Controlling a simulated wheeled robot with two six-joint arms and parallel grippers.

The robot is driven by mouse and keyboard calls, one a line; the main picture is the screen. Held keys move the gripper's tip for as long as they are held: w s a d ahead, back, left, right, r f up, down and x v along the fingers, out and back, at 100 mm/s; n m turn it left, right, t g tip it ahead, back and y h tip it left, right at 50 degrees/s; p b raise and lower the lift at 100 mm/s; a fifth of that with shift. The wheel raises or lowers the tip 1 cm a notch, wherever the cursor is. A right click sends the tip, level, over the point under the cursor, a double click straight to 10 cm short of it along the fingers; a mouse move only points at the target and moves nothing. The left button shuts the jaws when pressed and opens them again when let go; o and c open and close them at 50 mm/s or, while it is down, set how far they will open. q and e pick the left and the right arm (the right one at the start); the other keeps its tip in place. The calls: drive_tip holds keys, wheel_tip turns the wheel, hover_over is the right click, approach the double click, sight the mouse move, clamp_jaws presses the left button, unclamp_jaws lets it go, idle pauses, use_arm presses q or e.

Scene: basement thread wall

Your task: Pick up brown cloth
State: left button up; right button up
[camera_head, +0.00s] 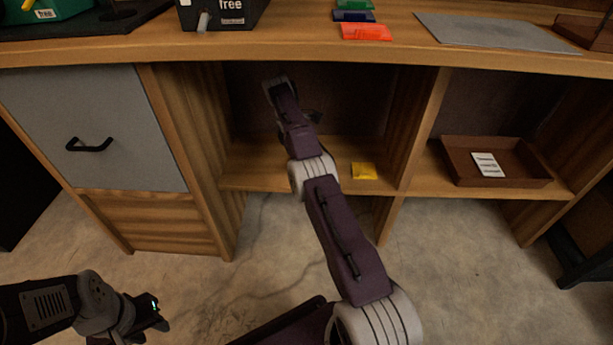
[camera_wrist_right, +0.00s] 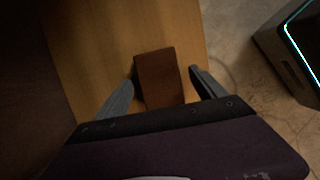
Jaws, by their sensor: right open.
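The brown cloth (camera_wrist_right: 158,72), a small folded rectangle, lies on the wooden shelf in the right wrist view. My right gripper (camera_wrist_right: 162,79) is open, with one finger on each side of the cloth and visible gaps beside it. I cannot tell the height of the fingers above the shelf. In the head view my right arm reaches into the middle compartment and the cloth is hidden. My left gripper (camera_head: 155,313) is at the lower left, over the floor and away from the shelf; its jaws are not clear.
A yellow folded cloth (camera_head: 364,171) lies on the middle shelf (camera_head: 250,178), right of my arm. A brown tray (camera_head: 548,180) with a white label card (camera_head: 487,164) is in the right compartment. The countertop (camera_head: 290,50) overhangs the compartments. A divider (camera_head: 424,130) separates them.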

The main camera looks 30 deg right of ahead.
drive_tip(key=shift+f, duration=0.25)
idle(0.6)
drive_tip(key=c, duration=1.4)
drive_tip(key=shift+r, duration=0.2)
drive_tip(key=shift+c, duration=0.2)
wheel_tip(320, 180, up, 10)
drive_tip(key=p, duration=1)
